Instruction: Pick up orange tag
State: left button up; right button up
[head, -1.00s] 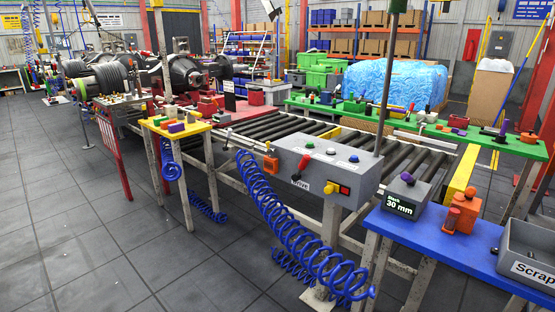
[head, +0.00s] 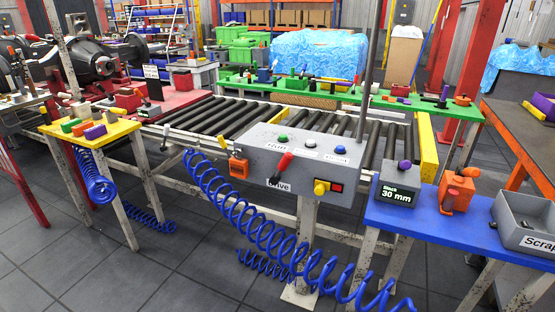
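An orange piece (head: 238,167) hangs at the left end of the grey control box (head: 285,160), on the front of the roller conveyor; it may be the orange tag, but it is too small to read. Another orange object (head: 457,189), block-shaped, stands on the blue table (head: 415,215) at the right, beside the grey box with the "30 mm" display (head: 397,192). Neither of my grippers is in view.
A yellow-topped table (head: 92,133) with coloured blocks stands left. A grey "Scrap" bin (head: 528,222) sits on the blue table. A blue coiled hose (head: 240,215) hangs before the conveyor. A green bench (head: 330,98) runs behind. The floor at the lower left is clear.

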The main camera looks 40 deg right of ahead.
aim_at(238, 166)
jog(key=z, duration=1.05)
jog(key=i, duration=0.9)
jog(key=z, duration=1)
